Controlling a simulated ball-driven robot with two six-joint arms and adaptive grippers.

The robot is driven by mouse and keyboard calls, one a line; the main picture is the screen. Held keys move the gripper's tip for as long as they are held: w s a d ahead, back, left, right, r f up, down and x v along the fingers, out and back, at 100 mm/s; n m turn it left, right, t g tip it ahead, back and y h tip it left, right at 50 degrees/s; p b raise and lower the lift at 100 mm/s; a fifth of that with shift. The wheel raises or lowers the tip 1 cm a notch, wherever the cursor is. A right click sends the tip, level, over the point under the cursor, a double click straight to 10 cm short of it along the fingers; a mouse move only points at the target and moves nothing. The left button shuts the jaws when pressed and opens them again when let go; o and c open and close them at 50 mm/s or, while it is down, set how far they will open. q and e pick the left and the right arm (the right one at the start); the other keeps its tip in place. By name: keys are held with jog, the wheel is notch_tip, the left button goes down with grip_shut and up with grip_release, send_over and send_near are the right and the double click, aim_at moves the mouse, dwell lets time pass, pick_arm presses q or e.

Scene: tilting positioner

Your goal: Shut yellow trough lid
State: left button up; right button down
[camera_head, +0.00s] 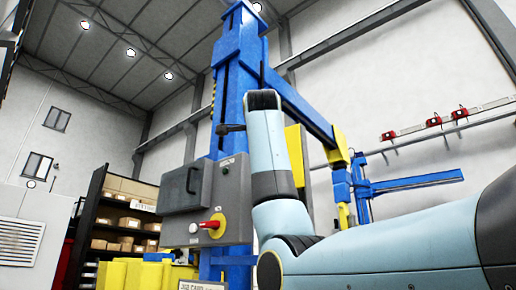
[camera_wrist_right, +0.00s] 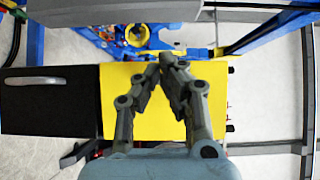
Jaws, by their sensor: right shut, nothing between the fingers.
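A flat yellow panel (camera_wrist_right: 215,95), which looks like the yellow trough lid, fills the middle of the right wrist view. I cannot tell whether it is open or shut. My right gripper (camera_wrist_right: 163,66) is in front of it, shut and empty, its fingertips close together near the panel's upper edge. I cannot tell whether they touch it. In the head view my light-blue right arm crosses the right side and its gripper is not visible. My left gripper is in neither view.
A black panel with a grey handle (camera_wrist_right: 33,81) adjoins the yellow panel's left side. A blue column (camera_head: 231,110) carries a grey control box (camera_head: 188,187) with a red knob. Shelves with boxes (camera_head: 122,215) stand at the left. Pale floor shows at right (camera_wrist_right: 265,90).

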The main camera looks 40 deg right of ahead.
jog(key=shift+w+d+m+g+h+p, duration=0.6)
jog(key=shift+w+m+g+h, duration=0.1)
jog(key=shift+m+g+h, duration=0.15)
